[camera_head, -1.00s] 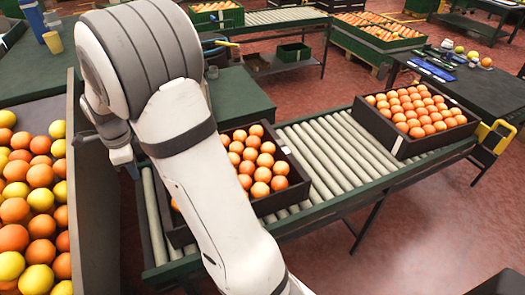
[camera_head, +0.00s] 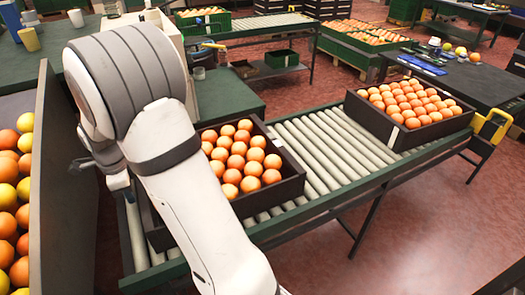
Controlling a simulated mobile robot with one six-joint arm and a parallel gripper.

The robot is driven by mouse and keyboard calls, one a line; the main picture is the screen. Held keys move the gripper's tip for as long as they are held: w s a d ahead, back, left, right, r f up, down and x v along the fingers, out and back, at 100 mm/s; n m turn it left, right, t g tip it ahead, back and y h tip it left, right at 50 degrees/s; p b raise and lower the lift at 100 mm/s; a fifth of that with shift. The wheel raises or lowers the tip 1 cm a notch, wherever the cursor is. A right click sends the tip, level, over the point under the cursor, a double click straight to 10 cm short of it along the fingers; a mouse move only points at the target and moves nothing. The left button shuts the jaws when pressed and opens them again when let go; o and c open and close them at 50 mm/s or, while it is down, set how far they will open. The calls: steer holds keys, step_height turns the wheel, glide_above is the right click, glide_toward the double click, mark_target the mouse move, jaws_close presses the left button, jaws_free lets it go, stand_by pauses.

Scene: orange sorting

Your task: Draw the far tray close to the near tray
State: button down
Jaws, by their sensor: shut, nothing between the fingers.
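The far tray (camera_head: 440,128), dark-walled and filled with rows of oranges, sits at the far right end of the roller conveyor. The near tray (camera_head: 275,196), also dark and holding oranges, sits on the rollers towards the left, partly hidden behind my arm. A stretch of bare rollers lies between the two trays, so they are apart. My arm rises from the bottom, bends at the upper left and points down left of the near tray. My gripper's fingers are hidden behind the arm, and I see no contact with either tray.
The conveyor (camera_head: 325,150) has a green side rail and a yellow bracket (camera_head: 492,126) at its right end. A bin of mixed oranges and yellow fruit (camera_head: 12,195) stands at the left. A dark bench (camera_head: 480,82) stands behind the far tray. Red floor is open at lower right.

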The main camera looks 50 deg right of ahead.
mark_target(262, 144)
steer(key=s+d+p, duration=0.1)
steer(key=s+d, duration=0.4)
steer(key=d, duration=0.8)
steer(key=s+d+p, duration=0.1)
steer(key=s+d, duration=0.5)
steer(key=d, duration=0.7)
steer(key=s+d+p, duration=0.2)
steer(key=s+d, duration=0.3)
steer(key=d, duration=0.8)
steer(key=shift+s+d+r, duration=0.15)
steer(key=shift+d+r, duration=0.05)
steer(key=shift+d, duration=0.05)
steer(key=shift+w+a, duration=0.25)
steer(key=shift+a, duration=0.35)
steer(key=shift+w+a, duration=0.25)
steer(key=shift+a, duration=0.35)
step_height(262, 144, up, 12)
steer(key=p, duration=0.9)
